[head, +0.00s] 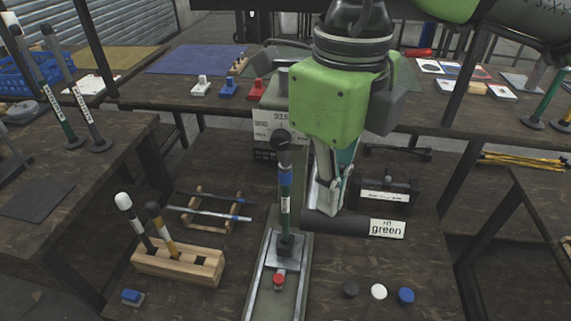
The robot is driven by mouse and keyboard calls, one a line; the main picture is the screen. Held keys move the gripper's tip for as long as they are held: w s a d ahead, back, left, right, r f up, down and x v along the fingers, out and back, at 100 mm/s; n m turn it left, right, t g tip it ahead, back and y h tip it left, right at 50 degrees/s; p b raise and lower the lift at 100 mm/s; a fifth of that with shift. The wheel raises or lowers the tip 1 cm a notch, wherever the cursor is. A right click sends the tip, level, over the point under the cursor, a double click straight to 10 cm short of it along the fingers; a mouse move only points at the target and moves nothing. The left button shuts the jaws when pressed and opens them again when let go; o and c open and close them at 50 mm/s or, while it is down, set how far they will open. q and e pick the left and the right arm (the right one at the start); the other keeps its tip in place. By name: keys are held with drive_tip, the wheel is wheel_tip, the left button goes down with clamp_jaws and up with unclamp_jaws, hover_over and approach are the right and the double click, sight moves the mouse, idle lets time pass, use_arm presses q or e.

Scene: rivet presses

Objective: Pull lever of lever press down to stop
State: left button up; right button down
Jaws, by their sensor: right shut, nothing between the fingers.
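The lever press stands in the middle of the dark bench, with a pale labelled head (275,125) and a grey base rail (258,285) running toward me. A black round knob (280,140) shows at its head. A dark horizontal bar (336,223) with a "green" tag (387,229) sticks out to the right; I cannot tell whether this is the lever. An upright blue-and-dark rod (285,195) stands over the base. My right gripper (328,207) points down, shut and empty, just above or behind the bar; contact is unclear. My green wrist hides part of the press. My left gripper is out of view.
A wooden block (177,262) with two upright rods and a wooden rack (212,222) stand to the left. Black, white (379,291) and blue caps lie at front right. A black cylinder on a stand (388,192) is right of my gripper. A back bench holds coloured blocks.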

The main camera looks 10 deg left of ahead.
wheel_tip(320, 180, up, 3)
drive_tip(key=shift+r+p, duration=0.15)
drive_tip(key=shift+p, duration=0.65)
drive_tip(key=shift+r, duration=0.15)
drive_tip(key=w+r+p, duration=0.4)
drive_tip(key=r+p, duration=1)
drive_tip(key=r, duration=0.2)
drive_tip(key=shift+w, duration=0.15)
idle(0.5)
